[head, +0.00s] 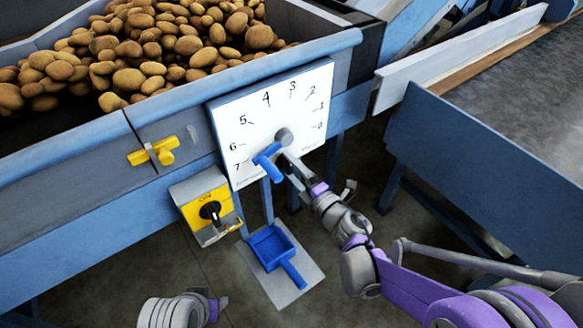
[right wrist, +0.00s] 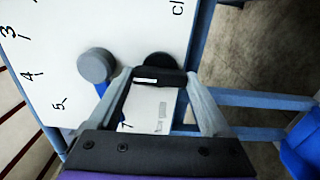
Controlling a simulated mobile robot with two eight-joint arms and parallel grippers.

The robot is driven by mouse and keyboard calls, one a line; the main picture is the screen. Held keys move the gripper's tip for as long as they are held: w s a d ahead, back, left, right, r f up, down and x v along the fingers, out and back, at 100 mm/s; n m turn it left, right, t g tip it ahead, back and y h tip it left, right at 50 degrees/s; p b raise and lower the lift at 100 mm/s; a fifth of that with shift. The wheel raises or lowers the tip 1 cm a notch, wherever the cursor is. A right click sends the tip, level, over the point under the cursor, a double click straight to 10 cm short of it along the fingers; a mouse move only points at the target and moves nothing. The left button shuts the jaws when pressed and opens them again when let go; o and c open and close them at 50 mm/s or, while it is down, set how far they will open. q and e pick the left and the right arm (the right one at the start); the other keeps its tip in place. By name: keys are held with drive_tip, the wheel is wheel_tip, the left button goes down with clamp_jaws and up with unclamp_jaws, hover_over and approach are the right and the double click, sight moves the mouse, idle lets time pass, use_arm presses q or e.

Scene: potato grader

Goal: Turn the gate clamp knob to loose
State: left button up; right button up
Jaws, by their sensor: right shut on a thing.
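The white dial plate (head: 247,110) is fixed to the blue hopper side and carries printed numbers. A grey hub (head: 284,135) with a blue lever (head: 267,156) sits on it. My right gripper (head: 288,164) is at the plate, just below the hub. In the right wrist view a round black knob (right wrist: 159,61) lies at the tips of my right gripper (right wrist: 158,76), beside the grey hub (right wrist: 95,65). The fingers are shut on this knob and hide part of it; its setting cannot be read. My left gripper (head: 218,305) shows only partly at the bottom.
A yellow handle (head: 152,151) sits on the hopper wall (head: 70,155), left of the plate. A yellow switch box (head: 187,190) with a black knob is below it. Potatoes (head: 165,45) fill the hopper. A conveyor (head: 480,150) stands right.

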drive_tip(key=o, duration=1.2)
drive_tip(key=shift+c, duration=0.2)
drive_tip(key=v, duration=1.1)
drive_tip(key=shift+p, duration=0.45)
